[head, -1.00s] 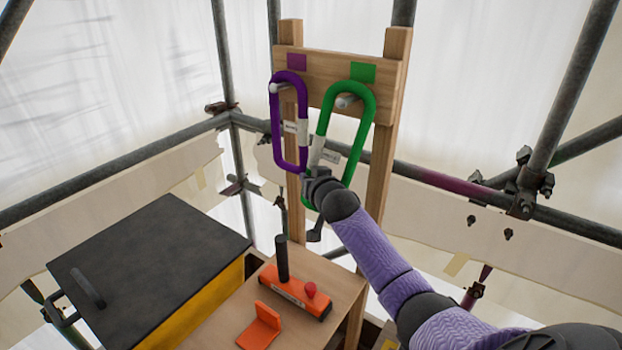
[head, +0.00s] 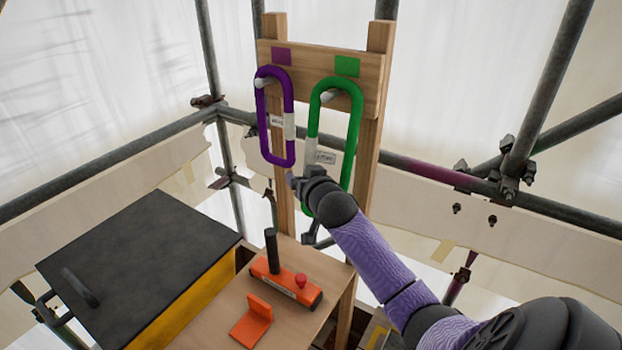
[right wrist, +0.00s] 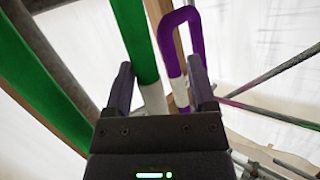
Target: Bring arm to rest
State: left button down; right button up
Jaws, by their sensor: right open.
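My right gripper (head: 296,182) is open at the lower left of the green loop (head: 352,140). The green loop hangs from a peg under a green patch (head: 347,66) and has a pale labelled section. In the right wrist view, the green loop's strand (right wrist: 136,40) and its white section show between the open fingers (right wrist: 162,82); I cannot tell if they touch it. The purple loop (head: 261,118) hangs from the peg to the left, under a purple patch (head: 282,56), and also shows in the wrist view (right wrist: 196,40). My left gripper is out of view.
The wooden rack (head: 370,150) stands behind a small wooden table (head: 205,318). An orange block with a dark upright handle (head: 271,250) and an orange bracket (head: 254,318) stand on the table. A black-lidded yellow box (head: 140,250) is at left. Scaffold tubes (head: 560,75) surround the area.

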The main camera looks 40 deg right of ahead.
jog(key=v, duration=0.5)
jog(key=s+a+f+n+g+y+b, duration=0.15)
jog(key=s+f, duration=0.25)
jog(key=f, duration=0.7)
jog(key=s+a+f+n+g+y+b, duration=0.1)
jog(key=s+a+f+g, duration=0.25)
jog(key=f, duration=0.75)
jog(key=s+a+f+n+g+y+b, duration=0.15)
jog(key=s+f, duration=0.25)
jog(key=f, duration=0.7)
jog(key=s+a+f+n+g+b, duration=0.1)
jog(key=s+a+f, duration=0.3)
jog(key=s, duration=0.5)
jog(key=s+a+f+n+g+y+b, duration=0.1)
jog(key=s+a+f+n+g+b, duration=0.1)
jog(key=s+f, duration=0.6)
jog(key=s+a+f+n+g+b, duration=0.1)
jog(key=s+a+f+n+g, duration=0.1)
jog(key=s+a+f, duration=0.4)
jog(key=s+g, duration=0.1)
jog(key=s, duration=0.4)
jog(key=shift+s+g, duration=0.35)
jog(key=shift+s+d+f, duration=0.1)
